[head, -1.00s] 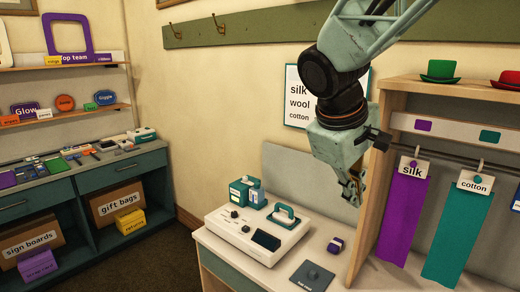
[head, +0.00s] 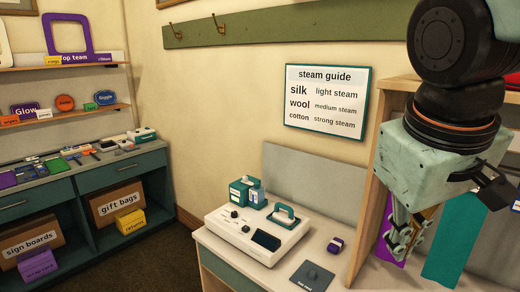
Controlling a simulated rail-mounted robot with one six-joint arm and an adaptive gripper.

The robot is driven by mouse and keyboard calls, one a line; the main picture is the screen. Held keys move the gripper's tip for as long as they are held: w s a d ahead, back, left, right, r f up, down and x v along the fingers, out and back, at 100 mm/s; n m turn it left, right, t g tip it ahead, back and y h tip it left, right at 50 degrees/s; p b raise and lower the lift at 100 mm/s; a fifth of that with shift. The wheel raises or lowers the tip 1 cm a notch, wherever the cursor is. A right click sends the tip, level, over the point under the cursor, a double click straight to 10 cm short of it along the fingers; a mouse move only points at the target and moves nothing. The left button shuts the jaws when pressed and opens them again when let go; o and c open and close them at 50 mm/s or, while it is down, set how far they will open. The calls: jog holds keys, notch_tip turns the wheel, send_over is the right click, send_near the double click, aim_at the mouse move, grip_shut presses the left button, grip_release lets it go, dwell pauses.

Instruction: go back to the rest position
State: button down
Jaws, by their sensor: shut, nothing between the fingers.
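My gripper (head: 400,246) hangs at the right of the head view, fingers pointing down. It is shut and empty, in front of the rack with the hanging cloths. It hides most of the purple cloth (head: 388,242) and part of the teal cloth (head: 455,245). My arm comes in from the upper right.
A table holds a white steamer unit (head: 252,238), a dark pad (head: 312,276) and a small purple object (head: 335,245). The wooden rack (head: 372,205) stands close to my gripper. A steam guide sign (head: 327,101) hangs on the wall. Shelves (head: 95,182) with props stand at left.

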jog(key=s+a+f+m+y, duration=0.1)
jog(key=s+a+m, duration=0.1)
jog(key=s, duration=0.9)
jog(key=shift+s+a+f+m+t+y, duration=0.15)
jog(key=shift+a+f+m+t+y, duration=0.1)
jog(key=shift+a+m+t+y, duration=0.05)
dwell(0.7)
